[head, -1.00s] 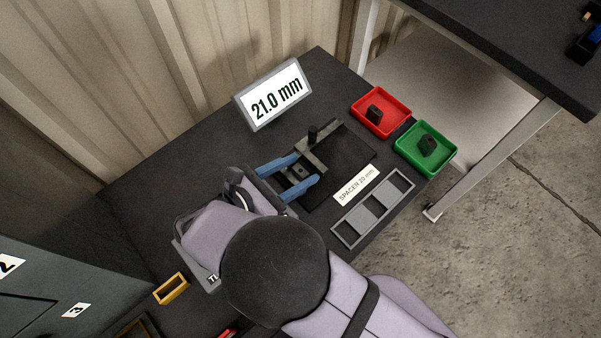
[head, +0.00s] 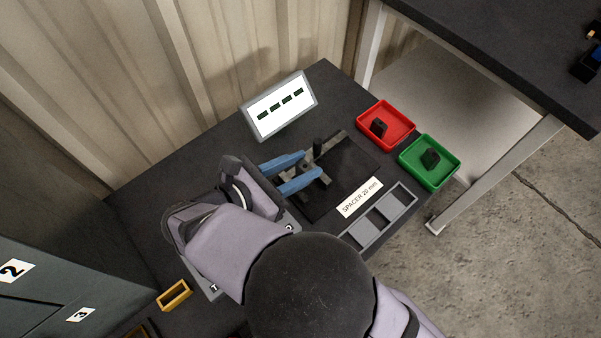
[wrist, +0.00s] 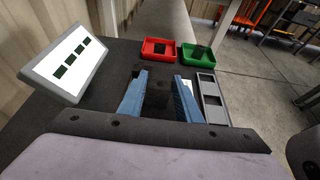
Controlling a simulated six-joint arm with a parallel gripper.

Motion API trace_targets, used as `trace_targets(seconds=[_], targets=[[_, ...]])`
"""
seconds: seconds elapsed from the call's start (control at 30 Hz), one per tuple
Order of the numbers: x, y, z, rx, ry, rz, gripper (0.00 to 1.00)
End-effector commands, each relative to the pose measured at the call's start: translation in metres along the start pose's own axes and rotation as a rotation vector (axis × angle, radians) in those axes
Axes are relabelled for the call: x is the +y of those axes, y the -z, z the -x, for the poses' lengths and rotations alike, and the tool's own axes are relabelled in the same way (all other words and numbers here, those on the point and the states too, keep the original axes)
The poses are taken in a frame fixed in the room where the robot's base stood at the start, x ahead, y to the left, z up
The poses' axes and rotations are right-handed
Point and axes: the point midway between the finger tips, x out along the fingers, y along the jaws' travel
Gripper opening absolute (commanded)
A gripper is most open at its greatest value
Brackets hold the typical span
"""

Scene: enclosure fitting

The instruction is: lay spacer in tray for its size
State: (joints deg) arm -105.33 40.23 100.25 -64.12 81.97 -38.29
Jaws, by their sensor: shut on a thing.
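My gripper (head: 312,170) has two blue fingers and is closed around a small dark spacer (wrist: 158,88), which is mostly hidden between them. It is just by the grey gauge (head: 336,141) with a black knob, on a black mat. A red tray (head: 398,121) and a green tray (head: 416,154) stand at the table's far right edge, each with a dark block inside. The display (head: 278,106) shows only dashes. Both trays also show beyond the fingers in the wrist view.
A label (head: 360,197) reading SPACER, with a size too small to read surely, lies by a grey compartment frame (head: 394,211), partly behind my arm. A yellow frame (head: 175,295) lies at the lower left. A corrugated wall (head: 240,50) borders the table's back.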

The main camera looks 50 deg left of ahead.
Motion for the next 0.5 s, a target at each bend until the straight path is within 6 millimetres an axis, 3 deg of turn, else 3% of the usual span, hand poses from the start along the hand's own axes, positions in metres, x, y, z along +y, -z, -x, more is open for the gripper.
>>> trace_targets(seconds=[0.2, 0.5], targets=[[0.000, -0.023, 0.009, -0.001, 0.000, -0.001, 0.00], [0.000, -0.027, 0.009, -0.001, 0.004, -0.002, 0.00]])
